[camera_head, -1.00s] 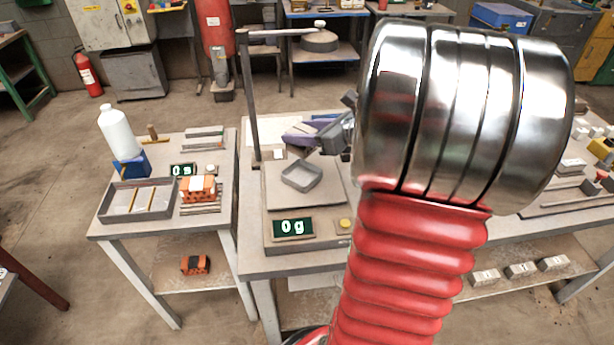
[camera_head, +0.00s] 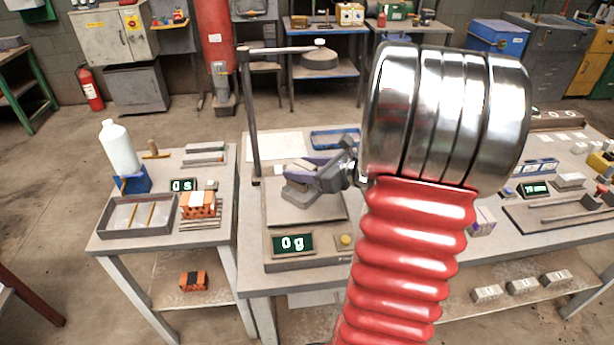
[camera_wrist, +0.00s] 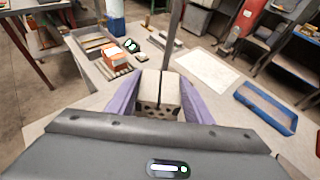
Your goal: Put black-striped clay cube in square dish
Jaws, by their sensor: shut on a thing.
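My gripper (camera_head: 300,176) is shut on a pale clay cube with a black stripe (camera_wrist: 158,88); its purple fingers press on both sides of the cube in the wrist view. The cube's near face shows several dark holes. The scale display (camera_head: 292,243) reads 0 g.
A thin post with a cross arm (camera_head: 251,115) stands just behind and left of the scale. A blue tray (camera_head: 335,139) lies behind it. The left table holds an orange brick (camera_head: 198,205), a grey tray (camera_head: 137,216) and a white bottle (camera_head: 119,148).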

